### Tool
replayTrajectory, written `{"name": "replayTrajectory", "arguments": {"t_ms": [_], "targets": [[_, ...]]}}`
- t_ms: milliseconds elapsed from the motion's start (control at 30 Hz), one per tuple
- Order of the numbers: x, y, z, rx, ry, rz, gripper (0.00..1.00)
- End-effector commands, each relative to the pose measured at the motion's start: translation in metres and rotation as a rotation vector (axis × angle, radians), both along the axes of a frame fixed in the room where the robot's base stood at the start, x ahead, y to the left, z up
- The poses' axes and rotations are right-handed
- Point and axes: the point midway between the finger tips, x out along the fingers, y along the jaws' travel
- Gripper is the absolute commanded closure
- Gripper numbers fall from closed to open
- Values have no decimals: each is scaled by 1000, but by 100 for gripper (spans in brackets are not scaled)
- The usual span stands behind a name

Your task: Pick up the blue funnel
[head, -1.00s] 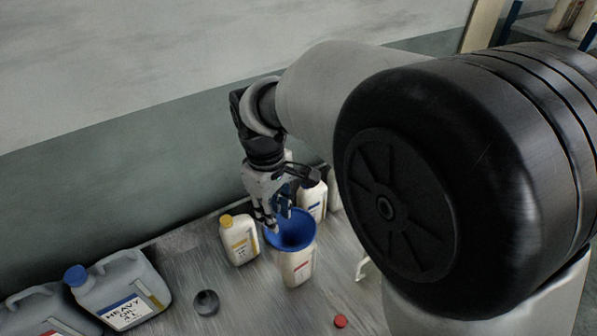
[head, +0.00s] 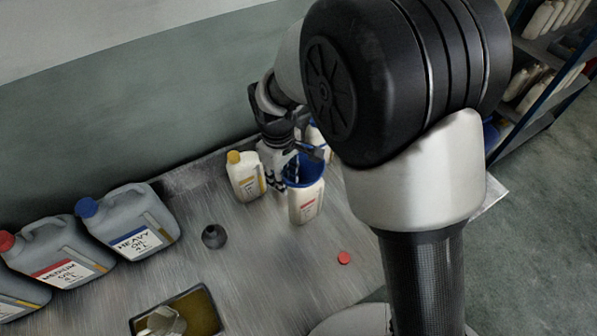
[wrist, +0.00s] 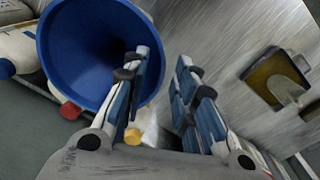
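The blue funnel (head: 318,171) sits in the mouth of a white bottle (head: 305,208) with a red label, standing on the metal table. In the wrist view, the wide bowl of the funnel (wrist: 85,50) fills the upper left. My gripper (head: 279,184) points down at the left side of the funnel's rim. In the wrist view, my gripper (wrist: 167,62) is open, with a clear gap between its fingers. One finger overlaps the funnel's bowl and the other is outside the rim. I cannot tell whether either finger touches it. My arm hides part of the funnel in the head view.
A yellow-capped white bottle (head: 245,177) stands close left of my gripper. Large grey oil cans, one blue-capped (head: 135,222), stand at the left. A dark round object (head: 214,237), a red cap (head: 344,257) and an oily tray (head: 137,322) lie on the table (head: 262,262).

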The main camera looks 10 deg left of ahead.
Motion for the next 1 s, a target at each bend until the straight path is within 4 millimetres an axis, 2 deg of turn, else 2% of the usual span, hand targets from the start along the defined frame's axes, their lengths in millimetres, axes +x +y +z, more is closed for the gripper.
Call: {"name": "replayTrajectory", "arguments": {"t_ms": [200, 600, 1000], "targets": [[0, 0, -1, 0, -1, 0, 74], [0, 0, -1, 0, -1, 0, 100], [0, 0, -1, 0, -1, 0, 100]]}}
